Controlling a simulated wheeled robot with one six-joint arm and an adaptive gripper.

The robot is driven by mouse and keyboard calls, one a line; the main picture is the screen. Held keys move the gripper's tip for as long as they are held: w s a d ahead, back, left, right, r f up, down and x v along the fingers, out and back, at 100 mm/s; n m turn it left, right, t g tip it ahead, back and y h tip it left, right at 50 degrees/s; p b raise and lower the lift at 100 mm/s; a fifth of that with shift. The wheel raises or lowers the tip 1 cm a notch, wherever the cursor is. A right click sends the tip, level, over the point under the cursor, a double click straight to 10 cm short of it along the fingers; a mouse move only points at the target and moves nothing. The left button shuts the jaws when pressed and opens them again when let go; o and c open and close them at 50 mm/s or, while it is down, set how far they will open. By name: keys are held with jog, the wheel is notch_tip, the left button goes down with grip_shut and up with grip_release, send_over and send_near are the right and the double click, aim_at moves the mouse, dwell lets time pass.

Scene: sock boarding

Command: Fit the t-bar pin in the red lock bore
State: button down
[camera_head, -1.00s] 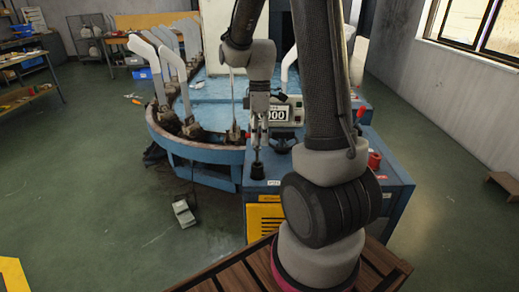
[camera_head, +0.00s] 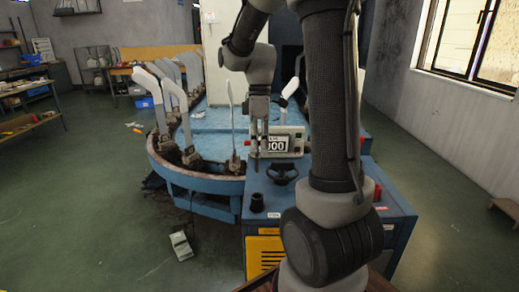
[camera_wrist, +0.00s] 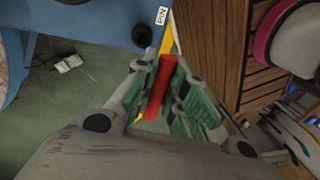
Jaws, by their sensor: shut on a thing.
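My gripper (camera_head: 259,132) hangs above the blue cabinet top, in front of the display box. In the wrist view its green-grey fingers are shut on a red bar (camera_wrist: 160,87), which I take to be the t-bar pin's handle. In the head view a thin dark shaft extends below the fingers, and its tip is apart from the cabinet top. A black socket (camera_head: 257,203) stands below it near the cabinet's front left edge; it also shows in the wrist view (camera_wrist: 142,36). A red cylindrical part (camera_head: 377,191), perhaps the red lock bore, stands at the right, partly hidden by my arm.
The blue cabinet (camera_head: 398,207) carries a black handwheel (camera_head: 282,173) and a display box (camera_head: 284,143). A curved blue table (camera_head: 215,186) with upright white sock forms (camera_head: 173,88) lies to the left. A grey pedal (camera_head: 181,246) rests on the green floor.

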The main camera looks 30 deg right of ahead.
jog(key=shift+r, duration=1.25)
